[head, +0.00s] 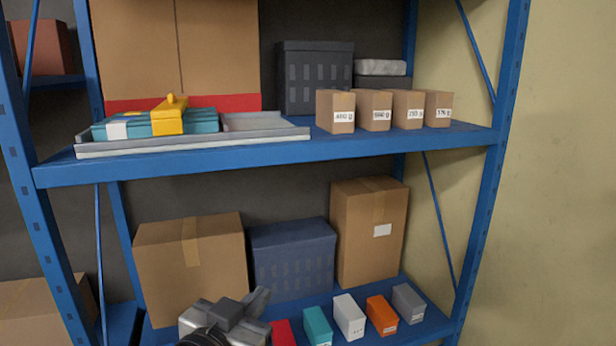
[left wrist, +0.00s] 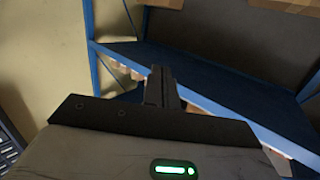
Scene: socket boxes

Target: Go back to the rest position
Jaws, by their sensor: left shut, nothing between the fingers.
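My left gripper (head: 256,300) is at the bottom of the head view, in front of the lower shelf and to the left of the red box (head: 282,333). Its fingers are closed with nothing between them; they also show closed in the left wrist view (left wrist: 160,88). On the lower shelf a teal box (head: 318,326), a white box (head: 348,317), an orange box (head: 381,315) and a grey box (head: 408,303) stand in a row. The red box is partly cut off by the frame. My right gripper is not in view.
The blue upper shelf (head: 250,164) holds a grey tray (head: 265,133) with a teal case (head: 203,122) and a yellow item (head: 169,116). Several labelled brown boxes (head: 336,111) stand to its right. Cartons (head: 190,268) and a blue-grey bin (head: 292,260) fill the lower back.

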